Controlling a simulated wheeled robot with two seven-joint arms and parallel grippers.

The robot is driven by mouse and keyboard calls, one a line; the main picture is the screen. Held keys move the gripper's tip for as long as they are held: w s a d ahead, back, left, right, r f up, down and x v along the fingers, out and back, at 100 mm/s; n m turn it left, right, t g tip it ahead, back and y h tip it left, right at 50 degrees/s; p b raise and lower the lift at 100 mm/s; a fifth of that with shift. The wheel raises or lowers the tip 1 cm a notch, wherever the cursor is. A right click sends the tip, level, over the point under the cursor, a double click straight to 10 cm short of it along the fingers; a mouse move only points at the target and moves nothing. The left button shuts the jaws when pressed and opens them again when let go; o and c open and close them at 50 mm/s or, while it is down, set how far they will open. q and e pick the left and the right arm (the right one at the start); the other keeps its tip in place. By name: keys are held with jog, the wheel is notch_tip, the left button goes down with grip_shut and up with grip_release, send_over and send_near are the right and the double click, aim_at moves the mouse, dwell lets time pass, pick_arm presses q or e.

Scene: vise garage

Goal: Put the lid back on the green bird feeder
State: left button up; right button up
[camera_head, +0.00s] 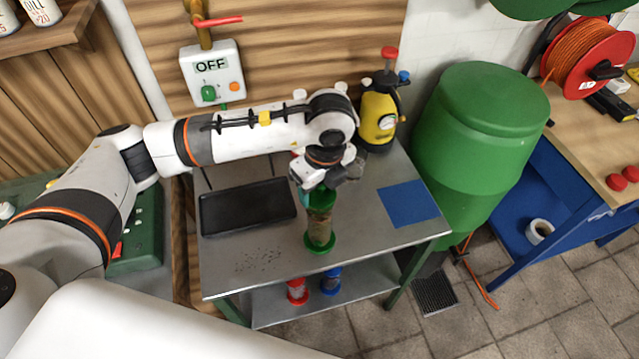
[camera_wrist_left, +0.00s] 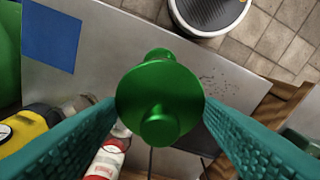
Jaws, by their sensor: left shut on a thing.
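The green bird feeder (camera_head: 319,231) stands upright on the metal table, with a clear tube and a green base. Its green lid (camera_head: 323,197) is at the top of the tube. The lid with its round knob fills the middle of the left wrist view (camera_wrist_left: 160,100), between the two teal fingers. My left gripper (camera_head: 312,190) is shut on the lid from above. The lid hides most of the feeder in the wrist view; only a green part shows past its far edge. I cannot tell whether the lid is seated or slightly above the tube. My right gripper is out of view.
A black tray (camera_head: 247,207) lies left of the feeder, and a blue sheet (camera_head: 408,203) lies right. A yellow sprayer (camera_head: 379,113) stands behind. Dark crumbs (camera_head: 259,261) lie at the front left. Red (camera_head: 297,291) and blue (camera_head: 331,281) feeders stand on the lower shelf.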

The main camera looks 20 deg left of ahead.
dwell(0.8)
pick_arm(q)
jog(key=shift+f+b, duration=0.2)
jog(key=shift+b, duration=0.9)
dwell(1.3)
jog(key=o, duration=1)
jog(key=shift+o, duration=0.5)
jog(key=shift+o, duration=1.2)
jog(key=shift+r, duration=0.1)
